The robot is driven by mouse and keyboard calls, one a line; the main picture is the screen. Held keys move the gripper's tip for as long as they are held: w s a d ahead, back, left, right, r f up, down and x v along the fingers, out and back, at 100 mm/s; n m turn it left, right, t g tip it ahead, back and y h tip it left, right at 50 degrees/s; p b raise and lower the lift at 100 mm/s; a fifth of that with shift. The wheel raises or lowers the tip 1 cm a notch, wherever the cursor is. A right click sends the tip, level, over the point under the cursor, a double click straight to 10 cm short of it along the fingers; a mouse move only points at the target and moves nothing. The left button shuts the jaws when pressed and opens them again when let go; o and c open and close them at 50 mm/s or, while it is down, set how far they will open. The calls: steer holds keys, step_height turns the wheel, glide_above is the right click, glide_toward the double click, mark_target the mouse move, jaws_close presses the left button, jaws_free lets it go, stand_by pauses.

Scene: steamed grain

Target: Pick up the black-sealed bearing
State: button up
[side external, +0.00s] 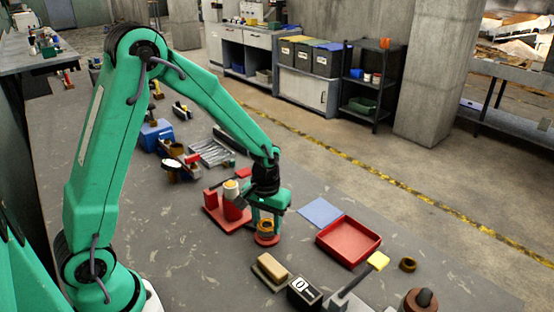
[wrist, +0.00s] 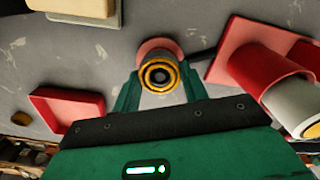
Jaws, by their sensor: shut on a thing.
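My gripper (side external: 266,222) points down in the side view, with its fingers closed around the sides of a small round bearing (side external: 264,228). In the wrist view, my gripper (wrist: 160,88) has one finger on each side of this bearing (wrist: 160,66), which shows gold rings around a dark band and a grey centre. The bearing is at a red round base (side external: 267,240), and the base's pinkish rim also shows in the wrist view (wrist: 158,44). I cannot tell whether they touch. A brown-gold ring (side external: 407,265) lies apart at the right.
A red stand (side external: 228,212) with cylinders is close on the left. A red tray (side external: 348,257) and blue sheet (side external: 320,212) lie to the right. A wooden block (side external: 271,267), a black counter box (side external: 304,293) and a yellow-tipped tool (side external: 377,261) stand nearer the front.

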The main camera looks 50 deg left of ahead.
steer(key=shift+r, duration=0.5)
step_height(320, 180, up, 2)
steer(key=shift+r, duration=0.2)
steer(key=s+d+r, duration=0.6)
steer(key=d, duration=0.4)
steer(key=shift+r, duration=0.4)
steer(key=shift+w, duration=0.1)
